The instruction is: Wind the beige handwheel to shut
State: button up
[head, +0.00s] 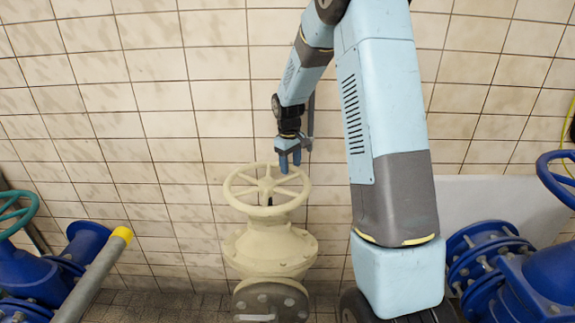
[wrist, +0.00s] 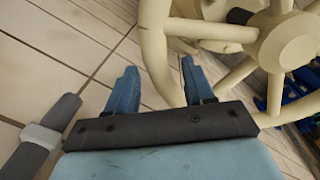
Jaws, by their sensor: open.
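The beige handwheel (head: 267,190) lies nearly level on top of a beige valve body (head: 270,248) in the middle of the head view. It has a round rim, several spokes and a central hub. My gripper (head: 290,163) hangs over the wheel's far right rim, pointing down.
Blue valves and pipes stand left (head: 30,275) and right (head: 530,270). A teal wheel (head: 18,215) is at the far left, a blue wheel (head: 560,175) at the far right. A grey pipe with a yellow cap (head: 121,235) leans left. A tiled wall (head: 160,100) stands close behind.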

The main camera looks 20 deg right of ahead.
jog(key=shift+f, duration=0.1)
jog(key=shift+c, duration=0.2)
jog(key=shift+d, duration=0.1)
grip_shut()
